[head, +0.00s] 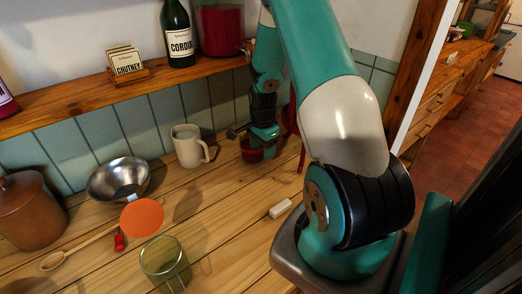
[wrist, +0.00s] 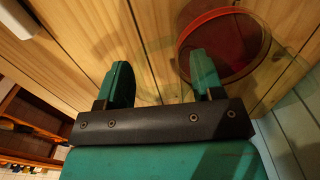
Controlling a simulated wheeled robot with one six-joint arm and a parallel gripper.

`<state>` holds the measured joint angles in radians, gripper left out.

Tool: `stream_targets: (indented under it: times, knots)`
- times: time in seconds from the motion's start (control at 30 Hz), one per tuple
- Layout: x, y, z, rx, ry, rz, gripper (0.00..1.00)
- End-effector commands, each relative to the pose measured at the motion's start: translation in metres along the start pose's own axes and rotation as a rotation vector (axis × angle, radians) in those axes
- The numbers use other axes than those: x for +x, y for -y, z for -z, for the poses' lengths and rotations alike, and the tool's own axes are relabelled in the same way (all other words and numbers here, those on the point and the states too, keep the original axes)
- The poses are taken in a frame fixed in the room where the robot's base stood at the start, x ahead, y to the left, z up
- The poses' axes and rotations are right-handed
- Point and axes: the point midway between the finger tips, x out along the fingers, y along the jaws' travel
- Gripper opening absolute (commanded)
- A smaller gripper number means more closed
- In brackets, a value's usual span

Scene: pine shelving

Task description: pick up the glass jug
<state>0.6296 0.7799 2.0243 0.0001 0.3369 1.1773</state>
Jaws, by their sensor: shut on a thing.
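The glass jug (wrist: 222,45) is clear, with dark red in it, and shows at the upper right of the wrist view. In the head view the jug (head: 252,153) is small and partly hidden by my gripper (head: 262,138), near the back of the wooden counter. In the wrist view my gripper (wrist: 162,78) has its two fingers apart with a faint clear part of the jug between them. It is shut on the jug; whether at wall or handle is hard to tell. I cannot tell whether the jug touches the counter.
A cream mug (head: 188,146) stands left of the jug. A steel bowl (head: 118,180), an orange disc (head: 142,217), a wooden spoon (head: 80,247), a brown pot (head: 30,212) and a green-tinted glass (head: 165,262) lie further left. A shelf (head: 90,95) runs above. A white block (head: 280,208) lies on the counter.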

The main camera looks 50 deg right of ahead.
Motion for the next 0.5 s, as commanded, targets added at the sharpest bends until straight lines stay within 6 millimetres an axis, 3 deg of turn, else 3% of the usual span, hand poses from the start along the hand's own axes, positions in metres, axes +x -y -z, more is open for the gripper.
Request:
stream_targets:
  times: [0.5]
  knots:
    - [-0.054, 0.001, 0.0, 0.0, -0.002, 0.004, 0.06]
